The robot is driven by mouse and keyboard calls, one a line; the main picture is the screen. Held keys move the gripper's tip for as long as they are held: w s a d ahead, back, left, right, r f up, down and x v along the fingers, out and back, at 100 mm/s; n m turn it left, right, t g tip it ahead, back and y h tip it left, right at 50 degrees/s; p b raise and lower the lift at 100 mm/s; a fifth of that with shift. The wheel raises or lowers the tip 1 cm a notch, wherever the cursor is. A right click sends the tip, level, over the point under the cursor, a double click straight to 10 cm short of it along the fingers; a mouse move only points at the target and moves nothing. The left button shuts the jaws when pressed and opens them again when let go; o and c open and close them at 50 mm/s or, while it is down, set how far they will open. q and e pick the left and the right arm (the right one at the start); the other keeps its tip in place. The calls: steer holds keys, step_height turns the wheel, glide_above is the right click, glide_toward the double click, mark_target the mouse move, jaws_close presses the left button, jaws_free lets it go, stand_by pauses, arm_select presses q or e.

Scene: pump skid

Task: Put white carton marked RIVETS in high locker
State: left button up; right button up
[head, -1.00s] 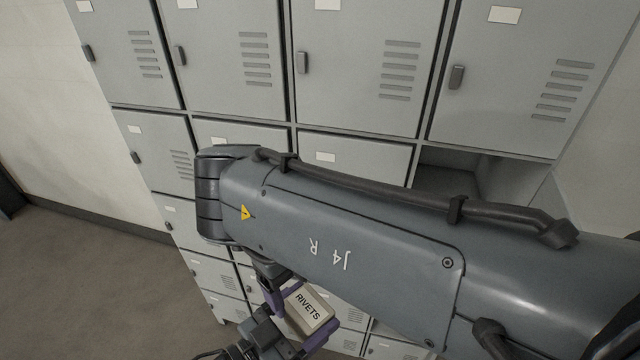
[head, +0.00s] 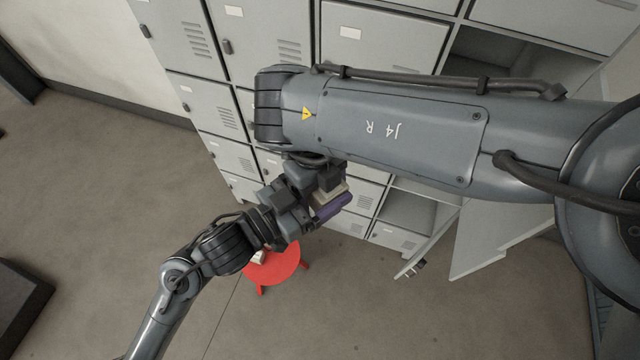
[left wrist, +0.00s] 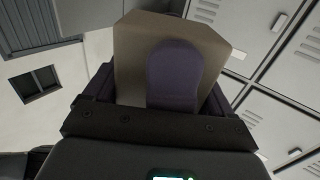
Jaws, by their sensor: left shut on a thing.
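The carton (head: 329,192) is pale and mostly hidden in the head view, between the purple fingers of my left gripper (head: 326,199). In the left wrist view the carton (left wrist: 132,65) shows as a beige block, with a purple finger across its face. My left gripper is shut on it, below my right forearm. The RIVETS lettering is not readable now. The grey lockers (head: 262,32) stand behind. An open locker compartment (head: 490,55) with a dark inside shows at upper right, partly behind my right arm. My right gripper is hidden behind its own arm.
My right forearm crosses the front of the lockers. A lower compartment (head: 404,211) is open, and a door (head: 428,245) swings out beside it. A red stool (head: 280,264) with a small pale thing on it stands below my left wrist.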

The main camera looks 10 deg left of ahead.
steer(key=shift+s+a, duration=0.1)
steer(key=c, duration=0.9)
arm_select(q)
steer(key=o, duration=1.1)
steer(key=shift+c, duration=0.2)
